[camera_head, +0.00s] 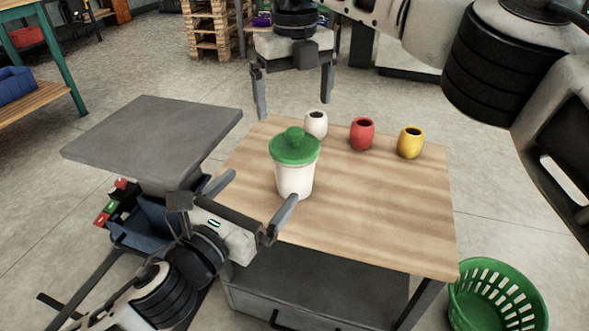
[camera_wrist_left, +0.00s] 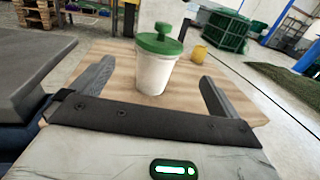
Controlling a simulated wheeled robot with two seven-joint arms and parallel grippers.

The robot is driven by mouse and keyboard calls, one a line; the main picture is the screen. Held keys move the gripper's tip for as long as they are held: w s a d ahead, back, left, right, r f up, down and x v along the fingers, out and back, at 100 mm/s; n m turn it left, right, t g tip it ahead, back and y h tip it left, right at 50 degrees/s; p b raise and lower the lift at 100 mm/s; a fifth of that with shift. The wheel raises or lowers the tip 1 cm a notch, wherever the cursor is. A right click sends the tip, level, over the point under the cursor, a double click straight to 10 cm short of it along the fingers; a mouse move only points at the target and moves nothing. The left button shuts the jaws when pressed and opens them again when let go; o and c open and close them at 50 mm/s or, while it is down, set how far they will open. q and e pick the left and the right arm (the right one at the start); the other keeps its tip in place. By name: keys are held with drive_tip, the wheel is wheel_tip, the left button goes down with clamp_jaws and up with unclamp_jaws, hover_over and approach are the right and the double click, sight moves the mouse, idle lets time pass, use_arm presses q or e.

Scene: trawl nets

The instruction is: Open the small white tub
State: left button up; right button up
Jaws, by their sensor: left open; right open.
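The small white tub (camera_head: 294,181) stands upright on the wooden table (camera_head: 400,220), with its green knobbed lid (camera_head: 295,148) on top. In the left wrist view the tub (camera_wrist_left: 153,75) and its lid (camera_wrist_left: 160,42) show ahead, between the finger directions. My left gripper (camera_head: 254,205) is open and empty, low at the table's left front, with its fingers pointing toward the tub. The tub seems to be just beyond the fingertips. My right gripper (camera_head: 294,95) is open and empty, pointing down above the table's back edge, behind the tub.
A white cup (camera_head: 316,124), a red cup (camera_head: 362,134) and a yellow cup (camera_head: 411,142) stand along the table's back. A grey slab-like surface (camera_head: 150,130) lies left of the table. A green basket (camera_head: 494,295) stands on the floor at right. The table's right front is clear.

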sight(295, 130)
use_arm(q)
drive_tip(key=x, duration=1.3)
drive_tip(key=shift+w, duration=0.15)
use_arm(e)
drive_tip(key=shift+f, duration=0.1)
use_arm(q)
drive_tip(key=c, duration=1.2)
use_arm(e)
wheel_tip(295, 130, up, 4)
wheel_tip(295, 130, down, 11)
drive_tip(key=shift+f, duration=0.2)
drive_tip(key=shift+c, duration=0.3)
drive_tip(key=c, duration=0.8)
drive_tip(key=shift+c, duration=0.2)
drive_tip(key=shift+r, duration=0.1)
